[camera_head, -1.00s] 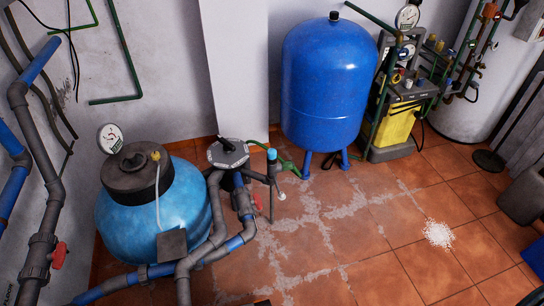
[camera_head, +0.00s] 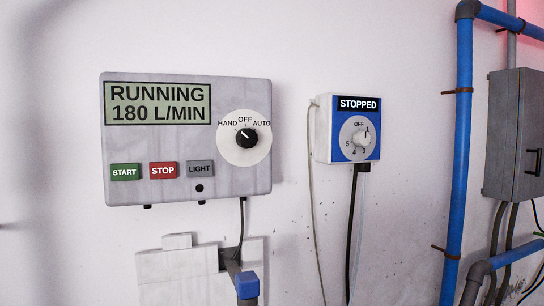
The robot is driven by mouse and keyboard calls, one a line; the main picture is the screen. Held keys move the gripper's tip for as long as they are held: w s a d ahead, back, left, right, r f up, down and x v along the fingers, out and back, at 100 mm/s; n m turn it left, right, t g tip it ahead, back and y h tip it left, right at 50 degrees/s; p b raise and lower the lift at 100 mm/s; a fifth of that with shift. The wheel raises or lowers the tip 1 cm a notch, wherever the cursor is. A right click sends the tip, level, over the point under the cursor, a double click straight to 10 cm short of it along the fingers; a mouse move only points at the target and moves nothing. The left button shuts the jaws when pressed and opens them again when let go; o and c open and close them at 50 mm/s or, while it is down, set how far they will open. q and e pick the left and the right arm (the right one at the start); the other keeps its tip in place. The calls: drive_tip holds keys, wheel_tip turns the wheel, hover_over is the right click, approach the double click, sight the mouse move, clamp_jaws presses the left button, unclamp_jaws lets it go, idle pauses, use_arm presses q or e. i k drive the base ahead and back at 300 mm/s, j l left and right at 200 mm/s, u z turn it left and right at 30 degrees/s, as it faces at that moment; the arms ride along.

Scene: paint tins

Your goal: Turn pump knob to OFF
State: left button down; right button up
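A grey control box (camera_head: 230,180) hangs on the white wall at the left of the head view. Its display (camera_head: 157,103) reads RUNNING 180 L/MIN. A black pump knob (camera_head: 246,138) sits on a round white dial (camera_head: 246,159) marked HAND, OFF and AUTO. The knob's pale mark seems to point up and left, toward HAND, not straight up at OFF, but it is small. Below the display are a green START button (camera_head: 125,172), a red STOP button (camera_head: 163,170) and a grey LIGHT button (camera_head: 200,169). Neither of my grippers is in view.
A smaller blue-fronted box (camera_head: 336,152) to the right reads STOPPED and has a white knob (camera_head: 361,138) with OFF and numbers. Blue pipes (camera_head: 461,130) and a grey cabinet (camera_head: 515,135) stand farther right. Cables hang below both boxes. The space before the panels looks clear.

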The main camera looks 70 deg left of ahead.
sight(246, 138)
drive_tip(key=u, duration=2.65)
